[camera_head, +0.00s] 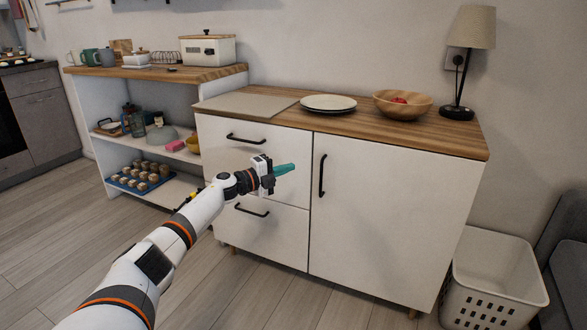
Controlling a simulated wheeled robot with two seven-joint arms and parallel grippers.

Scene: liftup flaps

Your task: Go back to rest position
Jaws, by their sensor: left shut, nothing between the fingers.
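My left gripper (284,169) shows at the end of my left arm, which comes in from the lower left. Its teal fingers are together and hold nothing. It hangs in front of a white cabinet (390,215), level with the drawer fronts, pointing right toward the cabinet door. I cannot tell how far the fingertips are from the cabinet front. The cabinet's drawers and door look shut. My right gripper is not in view.
The wooden top holds a plate (328,103), a bowl (403,105) and a lamp (471,55). An open shelf unit (120,178) with kitchenware stands left. A white basket (493,285) stands on the floor at right. The floor (60,235) at left is clear.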

